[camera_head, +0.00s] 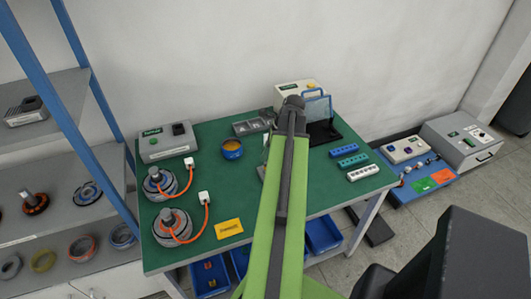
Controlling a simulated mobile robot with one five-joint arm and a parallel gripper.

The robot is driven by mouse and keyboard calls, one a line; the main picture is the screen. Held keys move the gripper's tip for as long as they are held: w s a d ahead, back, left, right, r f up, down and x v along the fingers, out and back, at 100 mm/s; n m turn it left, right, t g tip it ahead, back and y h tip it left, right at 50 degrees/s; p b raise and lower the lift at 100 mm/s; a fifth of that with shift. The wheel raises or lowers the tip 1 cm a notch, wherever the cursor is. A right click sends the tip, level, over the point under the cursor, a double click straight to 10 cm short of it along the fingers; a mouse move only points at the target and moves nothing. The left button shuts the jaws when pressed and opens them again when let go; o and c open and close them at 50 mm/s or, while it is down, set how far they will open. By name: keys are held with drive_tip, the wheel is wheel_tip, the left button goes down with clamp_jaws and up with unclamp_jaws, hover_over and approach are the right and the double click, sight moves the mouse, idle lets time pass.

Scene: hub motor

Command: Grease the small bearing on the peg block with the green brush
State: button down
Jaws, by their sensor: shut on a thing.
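My green arm reaches from the bottom edge up over the table, and its dark end joint stands near the back. My gripper is hidden behind the arm, so I cannot see its jaws or anything in them. I cannot make out the green brush. The small bearing and peg block are not clearly visible; a small grey edge (262,172) shows at the left side of my arm, mostly covered by it. A blue round pot (232,155) with orange-yellow contents stands on the green table (225,190), left of my arm.
Two motors (160,183) (173,226) with orange cables stand at the table's left. A grey box (167,142), a compartment tray (253,126) and a yellow card (229,228) lie around. Terminal strips (362,172) lie right. A shelf (60,215) borders the left.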

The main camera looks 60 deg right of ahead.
drive_tip(key=shift+a, duration=0.1)
drive_tip(key=m, duration=0.1)
drive_tip(key=m+h, duration=0.1)
drive_tip(key=m, duration=0.1)
drive_tip(key=shift+s+a+m, duration=0.15)
drive_tip(key=shift+a+m, duration=0.1)
drive_tip(key=shift+m, duration=0.05)
drive_tip(key=m+h, duration=0.1)
drive_tip(key=m, duration=0.1)
drive_tip(key=m+h, duration=0.1)
drive_tip(key=m, duration=0.1)
drive_tip(key=shift+d, duration=0.3)
wheel_tip(320, 180, up, 5)
drive_tip(key=p, duration=0.5)
